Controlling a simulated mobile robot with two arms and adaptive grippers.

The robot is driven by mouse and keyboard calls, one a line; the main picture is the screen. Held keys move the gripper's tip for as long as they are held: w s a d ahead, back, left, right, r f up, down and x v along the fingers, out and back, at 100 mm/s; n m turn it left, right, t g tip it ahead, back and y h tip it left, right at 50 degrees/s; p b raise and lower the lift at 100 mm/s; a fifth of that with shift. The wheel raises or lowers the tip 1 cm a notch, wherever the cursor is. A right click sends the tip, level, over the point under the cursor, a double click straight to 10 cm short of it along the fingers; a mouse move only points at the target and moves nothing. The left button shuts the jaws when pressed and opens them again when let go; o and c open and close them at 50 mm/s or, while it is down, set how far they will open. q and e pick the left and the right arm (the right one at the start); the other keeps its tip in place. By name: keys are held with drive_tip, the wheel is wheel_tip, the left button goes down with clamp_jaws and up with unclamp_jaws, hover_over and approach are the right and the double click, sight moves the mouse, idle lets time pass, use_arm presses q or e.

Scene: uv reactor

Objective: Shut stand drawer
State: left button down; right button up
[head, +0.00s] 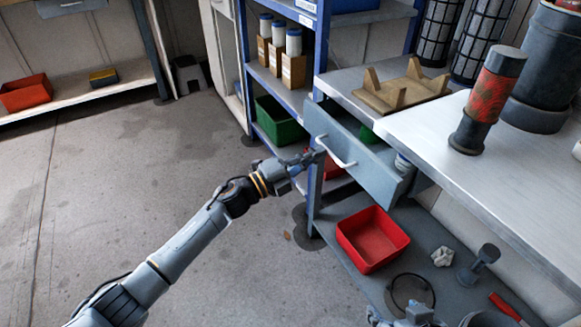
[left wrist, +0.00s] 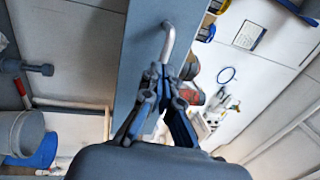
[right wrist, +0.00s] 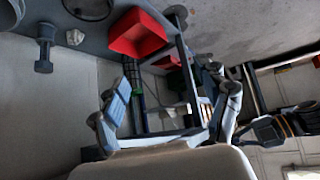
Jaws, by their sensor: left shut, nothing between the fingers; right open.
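The stand drawer (head: 375,172) is grey-blue and pulled out from under the metal worktop. Its front carries a pale bar handle (head: 335,152). Inside it, a green item and a white-topped item partly show. My left gripper (head: 316,157) is shut and empty, its tips at the drawer front by the handle's left end. In the left wrist view the tips (left wrist: 163,72) are close to one end of the handle (left wrist: 168,40); I cannot tell if they touch. My right gripper (right wrist: 168,88) is open and empty, low beside the stand; only part shows at the head view's bottom edge.
A red bin (head: 372,238) and a grey dumbbell-shaped part (head: 478,264) sit on the lower shelf. A wooden cradle (head: 400,90) and a red-and-black cylinder (head: 487,100) stand on the worktop (head: 450,140). A blue rack with a green bin (head: 279,120) is behind. Floor at left is clear.

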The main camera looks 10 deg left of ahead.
sight(338, 145)
use_arm(q)
drive_tip(key=x, duration=0.2)
drive_tip(key=b+x, duration=0.1)
drive_tip(key=x, duration=0.1)
drive_tip(key=f+b+x, duration=0.1)
drive_tip(key=x, duration=0.1)
drive_tip(key=shift+w+d+f, duration=0.1)
drive_tip(key=shift+d+f, duration=0.05)
drive_tip(key=shift+d, duration=0.2)
drive_tip(key=shift+w+d, duration=0.1)
drive_tip(key=shift+r, duration=0.2)
use_arm(e)
drive_tip(key=w+a+r+t+y, duration=0.2)
drive_tip(key=w+a+r+t, duration=0.1)
drive_tip(key=w+r+t, duration=0.4)
wheel_tip(338, 145, up, 3)
drive_tip(key=shift+w+a+f, duration=0.2)
drive_tip(key=shift+w+a, duration=0.1)
drive_tip(key=shift+a, duration=0.05)
use_arm(q)
drive_tip(key=shift+r, duration=0.1)
